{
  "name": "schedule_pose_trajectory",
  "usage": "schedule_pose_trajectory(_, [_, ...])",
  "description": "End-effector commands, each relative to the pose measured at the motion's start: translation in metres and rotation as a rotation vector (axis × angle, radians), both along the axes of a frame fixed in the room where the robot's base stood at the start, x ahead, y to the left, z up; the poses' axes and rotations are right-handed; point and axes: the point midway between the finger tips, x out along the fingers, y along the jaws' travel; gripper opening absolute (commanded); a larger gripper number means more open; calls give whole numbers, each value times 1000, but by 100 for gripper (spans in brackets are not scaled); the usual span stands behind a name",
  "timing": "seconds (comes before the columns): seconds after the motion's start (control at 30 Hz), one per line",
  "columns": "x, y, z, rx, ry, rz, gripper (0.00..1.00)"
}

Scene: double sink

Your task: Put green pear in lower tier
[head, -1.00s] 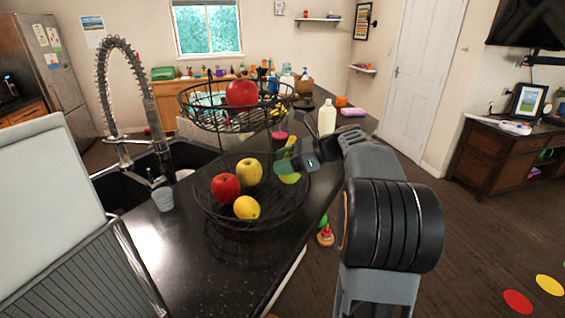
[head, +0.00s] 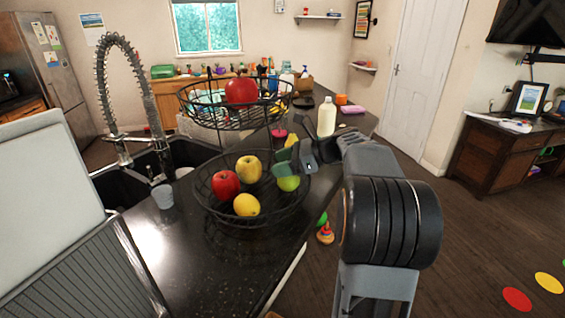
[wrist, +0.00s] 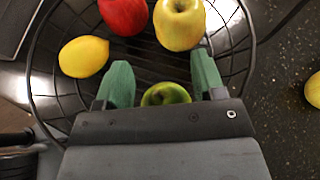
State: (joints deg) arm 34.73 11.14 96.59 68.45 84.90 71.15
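The green pear (head: 289,184) is in the right side of the lower tier (head: 238,222), a black wire basket. In the wrist view the pear (wrist: 166,94) shows between my two green fingers, partly hidden by the gripper body. My gripper (head: 285,162) is open just above the pear, with its fingers spread apart. A red apple (head: 226,184), a yellow apple (head: 249,168) and a lemon (head: 246,205) also lie in this basket.
The upper tier (head: 222,127) holds a large red fruit (head: 241,90) above the lower basket. A cream bottle (head: 327,118) stands behind my arm. A grey cup (head: 163,196) and the sink are at the left. A yellow fruit (wrist: 314,90) lies on the counter outside the basket.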

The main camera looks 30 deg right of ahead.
Motion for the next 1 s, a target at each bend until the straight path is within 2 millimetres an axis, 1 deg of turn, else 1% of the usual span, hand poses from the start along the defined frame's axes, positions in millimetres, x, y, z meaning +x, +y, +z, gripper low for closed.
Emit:
schedule_pose_trajectory(0.03, [0, 0, -4, 3, 8, 1, 68])
schedule_pose_trajectory(0.17, [0, 0, -4, 2, 9, 2, 80])
schedule_pose_trajectory(0.43, [-1, 0, -4, 3, 12, 2, 81])
schedule_pose_trajectory(0.57, [0, 0, 8, 2, 9, 2, 81])
schedule_pose_trajectory(1.0, [-42, -66, 41, 2, 4, -3, 81])
